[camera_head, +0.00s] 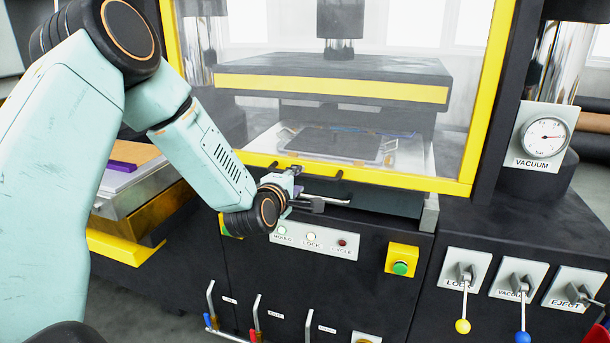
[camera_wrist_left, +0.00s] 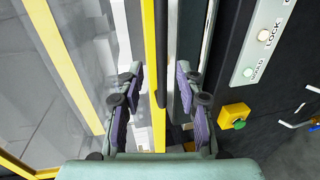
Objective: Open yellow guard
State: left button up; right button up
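The yellow guard (camera_head: 400,181) is a clear panel in a yellow frame. It is down across the front of the press. A dark handle (camera_head: 338,175) sits on its lower bar, partly hidden by my gripper. My left gripper (camera_head: 307,188) is at this handle, below the panel. In the left wrist view, the open fingers of my left gripper (camera_wrist_left: 159,72) lie on either side of the guard's yellow bar (camera_wrist_left: 150,25) and dark handle (camera_wrist_left: 160,85). A gap shows on both sides, and I see no grip on the handle. My right gripper is not in view.
Behind the guard, a dark flat plate (camera_head: 333,145) lies under the press head (camera_head: 330,72). Below are indicator lamps (camera_head: 312,238) and a yellow box with a green button (camera_head: 401,264). Levers (camera_head: 464,292) and a vacuum gauge (camera_head: 543,138) stand to the right.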

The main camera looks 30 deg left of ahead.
aim_at(302, 176)
pick_arm(q)
jog(key=x, duration=0.5)
jog(key=shift+s+a+f, duration=0.1)
jog(key=shift+a+f, duration=0.1)
jog(key=shift+a, duration=0.05)
jog(key=shift+w+d, duration=0.2)
jog(key=shift+w, duration=0.25)
jog(key=shift+a, duration=0.3)
jog(key=shift+w+d, duration=0.1)
jog(key=shift+d, duration=0.1)
jog(key=c, duration=0.6)
jog(key=shift+a, duration=0.1)
grip_shut()
